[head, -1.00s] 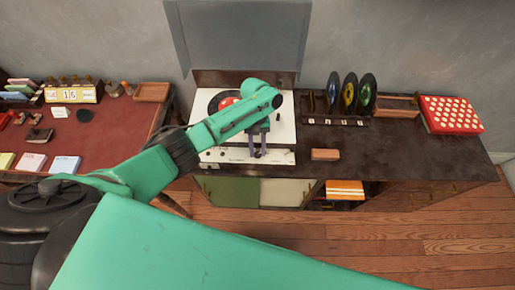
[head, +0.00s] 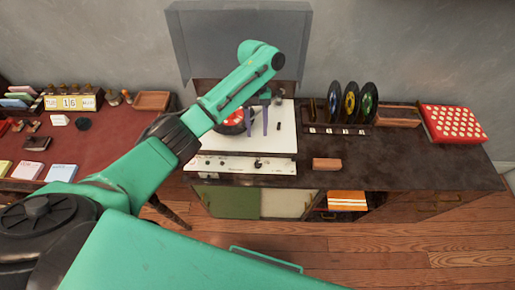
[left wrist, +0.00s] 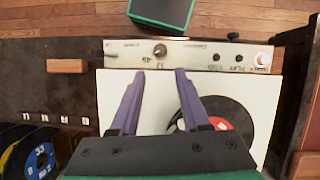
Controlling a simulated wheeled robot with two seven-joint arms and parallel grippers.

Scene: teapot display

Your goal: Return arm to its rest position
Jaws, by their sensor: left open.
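My left arm reaches in from the left over a white record player (head: 284,140) with its grey lid (head: 240,40) raised. My left gripper (head: 258,132) is open and empty above the player, its two purple fingers spread and pointing down. In the left wrist view the fingers (left wrist: 160,76) are apart with nothing between them, over the white deck (left wrist: 115,90). A black record with a red label (left wrist: 232,122) lies on the player, partly hidden by the right finger and the gripper body; it also shows in the head view (head: 231,127), partly hidden by my arm. My right gripper is not in view.
On the dark cabinet to the right are a wooden block (head: 326,164), upright records in a rack (head: 349,103), a wooden tray (head: 398,117) and a red box with pale dots (head: 453,123). A red-topped desk (head: 105,145) with a calendar (head: 70,103) and cards stands left.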

